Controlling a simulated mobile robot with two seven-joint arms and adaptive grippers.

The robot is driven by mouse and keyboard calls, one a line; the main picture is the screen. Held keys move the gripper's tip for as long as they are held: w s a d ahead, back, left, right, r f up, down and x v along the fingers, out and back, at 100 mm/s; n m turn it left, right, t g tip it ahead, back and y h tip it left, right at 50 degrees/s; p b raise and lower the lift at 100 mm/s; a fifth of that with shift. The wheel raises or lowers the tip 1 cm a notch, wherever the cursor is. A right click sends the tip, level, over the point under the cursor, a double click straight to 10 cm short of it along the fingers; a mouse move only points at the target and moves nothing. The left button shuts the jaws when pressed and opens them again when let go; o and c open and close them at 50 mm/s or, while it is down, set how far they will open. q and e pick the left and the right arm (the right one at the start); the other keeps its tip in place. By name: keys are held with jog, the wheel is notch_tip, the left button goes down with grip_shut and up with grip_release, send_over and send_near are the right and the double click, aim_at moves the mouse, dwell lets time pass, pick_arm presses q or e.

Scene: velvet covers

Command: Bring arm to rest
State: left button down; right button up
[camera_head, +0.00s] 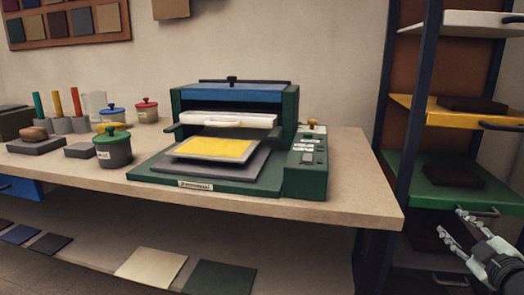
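My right gripper (459,229) is at the lower right, in front of the shelf rack and to the right of the table. Its fingers are spread apart with nothing between them. The fingertips are close to the green shelf (415,187) in the picture; I cannot tell whether they touch its edge. My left gripper is not in view.
A green press (235,122) stands on the table (345,190) with a yellow sheet (214,148) on its plate. Lidded pots (113,152) stand to its left. The rack has a yellow shelf (425,107) and a white shelf (470,22). Flat panels (150,267) lie below the table.

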jog(key=s+a+f+m+g+h, duration=0.15)
jog(key=s+f, duration=0.25)
jog(key=f, duration=0.4)
jog(key=s+a+f+m+g, duration=0.2)
jog(key=s+f+m+g, duration=0.15)
jog(key=f, duration=0.35)
jog(key=s+a+f+m+g+h, duration=0.1)
jog(key=s+f+g, duration=0.1)
jog(key=s+f, duration=0.45)
jog(key=s+a+f+m+g+y, duration=0.1)
jog(key=s+a+f+g, duration=0.5)
jog(key=s+a+f, duration=0.7)
jog(key=shift+s+a+f+m+g+y, duration=0.4)
jog(key=shift+a+y, duration=0.25)
jog(key=shift+y, duration=0.1)
